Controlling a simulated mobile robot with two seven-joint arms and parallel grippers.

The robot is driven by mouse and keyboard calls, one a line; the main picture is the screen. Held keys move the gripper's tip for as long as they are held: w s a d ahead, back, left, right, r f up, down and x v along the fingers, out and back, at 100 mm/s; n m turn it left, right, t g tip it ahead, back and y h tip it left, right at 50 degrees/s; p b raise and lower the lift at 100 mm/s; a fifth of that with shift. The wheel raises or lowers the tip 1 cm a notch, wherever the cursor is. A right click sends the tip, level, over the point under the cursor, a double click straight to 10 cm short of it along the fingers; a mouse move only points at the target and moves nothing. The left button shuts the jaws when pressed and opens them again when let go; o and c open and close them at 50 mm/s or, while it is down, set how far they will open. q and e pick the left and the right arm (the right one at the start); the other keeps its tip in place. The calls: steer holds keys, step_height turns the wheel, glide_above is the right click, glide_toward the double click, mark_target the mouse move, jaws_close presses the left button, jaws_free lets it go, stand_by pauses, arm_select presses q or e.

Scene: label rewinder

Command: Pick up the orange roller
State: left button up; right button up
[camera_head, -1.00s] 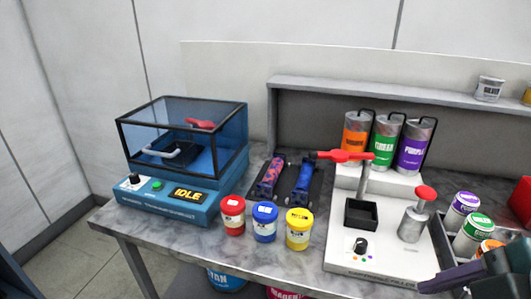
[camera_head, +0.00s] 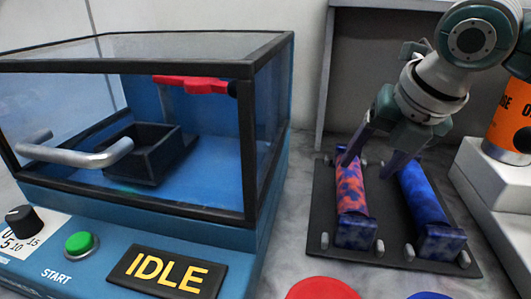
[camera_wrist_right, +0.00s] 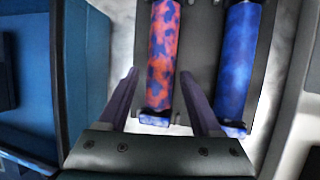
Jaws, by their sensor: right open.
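The orange roller (camera_head: 352,205), patterned orange and dark blue, lies on a dark tray (camera_head: 325,190) beside a blue roller (camera_head: 428,200). My right gripper (camera_head: 368,167) is open at the orange roller's far part, one finger toward each side. In the right wrist view the orange roller (camera_wrist_right: 162,50) runs between the spread fingers of my gripper (camera_wrist_right: 160,75), with the blue roller (camera_wrist_right: 238,60) to the right. I cannot tell how far down the fingers reach. My left gripper is not in view.
A blue machine with a clear cover (camera_head: 190,110) and an "IDLE" sign (camera_head: 167,272) stands left of the tray. A white stand (camera_head: 490,190) with an orange-labelled can (camera_head: 512,115) is at right. A red lid (camera_head: 322,288) shows in front.

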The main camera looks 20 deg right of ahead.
mark_target(355, 180)
step_height(355, 180, down, 2)
steer(key=shift+w+f, duration=0.1)
steer(key=shift+w, duration=0.05)
steer(key=shift+b+x, duration=0.65)
steer(key=shift+x, duration=2.1)
steer(key=shift+w+d, duration=0.1)
steer(key=shift+d, duration=0.05)
jaws_close()
steer(key=shift+w+r, duration=0.1)
steer(key=shift+r, duration=0.1)
